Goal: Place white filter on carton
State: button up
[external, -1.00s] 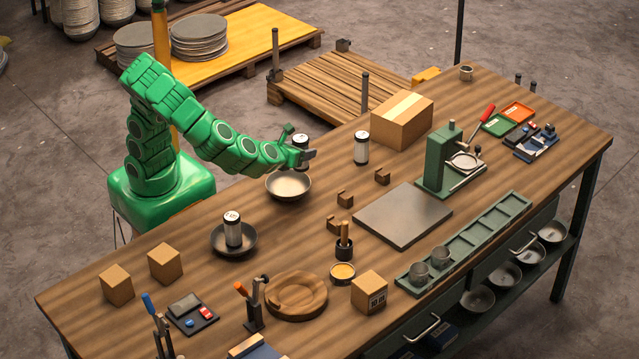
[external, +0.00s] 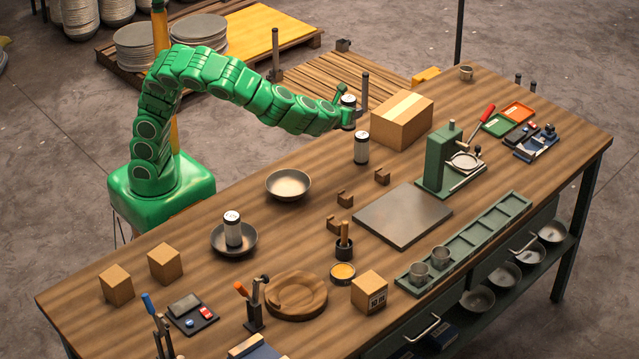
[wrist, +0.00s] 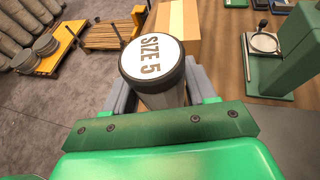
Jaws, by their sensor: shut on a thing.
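My gripper (external: 347,115) is shut on a white filter (external: 348,101), an upright cylinder with a dark rim. In the wrist view the filter (wrist: 155,62) shows a white top marked "SIZE 5" between the jaws. The cardboard carton (external: 402,121) with a pale tape strip stands on the table just right of my gripper. It also shows beyond the filter in the wrist view (wrist: 178,20). The held filter appears raised and left of the carton, not over its top. The filter's lower part is partly hidden by my gripper.
A second white filter (external: 361,148) stands on the table in front of the carton. A third (external: 232,230) stands in a dark bowl (external: 248,245). An empty bowl (external: 289,185) lies left of centre. A green press (external: 440,165) stands right of the carton.

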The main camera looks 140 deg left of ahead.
jog(key=s+a+r+n+g, duration=0.1)
jog(key=s+a+r, duration=0.3)
jog(key=a, duration=0.5)
jog(key=s+a+r, duration=0.2)
jog(key=s+a, duration=0.5)
jog(key=a, duration=0.2)
send_over(403, 106)
jog(key=shift+d+f, duration=0.2)
jog(key=shift+f, duration=4.7)
jog(key=shift+a+f, duration=0.2)
jog(key=shift+f, duration=0.05)
jog(key=shift+d+f, duration=0.1)
jog(key=shift+f, duration=1.3)
jog(key=shift+f+h, duration=0.1)
jog(key=shift+h, duration=0.2)
jog(key=o, duration=1.1)
